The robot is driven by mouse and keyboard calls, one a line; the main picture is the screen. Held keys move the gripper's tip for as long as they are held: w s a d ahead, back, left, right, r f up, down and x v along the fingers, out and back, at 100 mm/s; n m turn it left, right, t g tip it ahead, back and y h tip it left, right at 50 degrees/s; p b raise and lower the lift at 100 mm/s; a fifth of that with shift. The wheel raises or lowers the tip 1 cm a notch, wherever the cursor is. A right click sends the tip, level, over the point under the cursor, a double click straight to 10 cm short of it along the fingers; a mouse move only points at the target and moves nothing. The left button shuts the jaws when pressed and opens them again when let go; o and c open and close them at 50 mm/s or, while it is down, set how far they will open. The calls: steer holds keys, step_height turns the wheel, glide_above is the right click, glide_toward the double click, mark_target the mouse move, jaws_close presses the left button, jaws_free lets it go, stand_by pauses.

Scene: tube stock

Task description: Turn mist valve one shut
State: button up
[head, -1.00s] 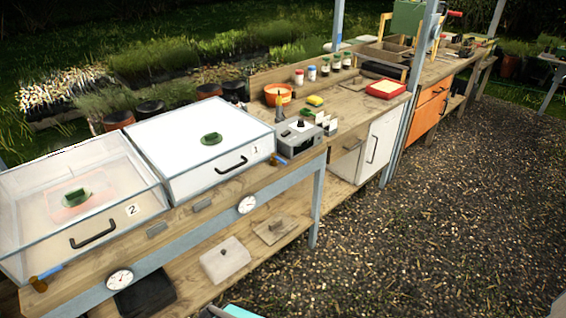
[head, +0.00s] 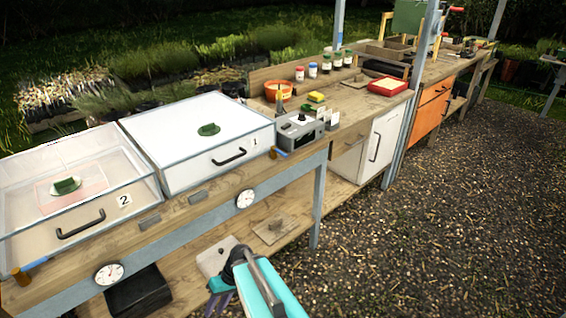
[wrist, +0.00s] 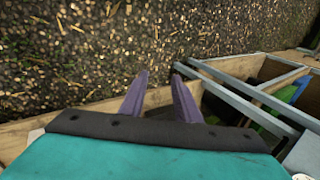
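Near the front right corner of the lidded box marked 1 (head: 205,140), a small valve with a blue lever and a brass-orange body (head: 279,154) sits on the bench's front edge. I take it for mist valve one. A similar blue and brass valve (head: 30,270) sits at the front left of the box marked 2 (head: 18,238). My gripper (wrist: 160,76) shows two purple fingers, apart and empty, over the gravel in the wrist view. In the head view my teal arm is low in front of the bench, away from the valve by the box marked 1; its fingers are partly hidden.
Round gauges (head: 245,198) sit on the bench's front rail. A grey metal leg (head: 318,205) stands right of them. A lower shelf holds a black tray (head: 138,292) and a pale slab (head: 213,261). A grey control box (head: 300,132) stands beside the box marked 1. The gravel (head: 430,220) at right is clear.

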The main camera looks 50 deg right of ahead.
steer(key=w+d+r+t+b, duration=0.45)
steer(key=w+d+r, duration=0.2)
steer(key=d, duration=0.45)
steer(key=m+t+h+b, duration=0.1)
steer(key=t+h+b, duration=0.7)
steer(key=t, duration=0.4)
glide_toward(283, 154)
steer(key=s+y, duration=0.1)
steer(key=s, duration=0.2)
steer(key=shift+s+d+f+b, duration=0.15)
steer(key=shift+d+f+b, duration=0.1)
steer(key=shift+d+b, duration=0.15)
steer(key=w, duration=0.9)
steer(key=w+d+p, duration=0.1)
steer(key=w, duration=0.4)
steer(key=shift+s, duration=0.1)
jaws_close()
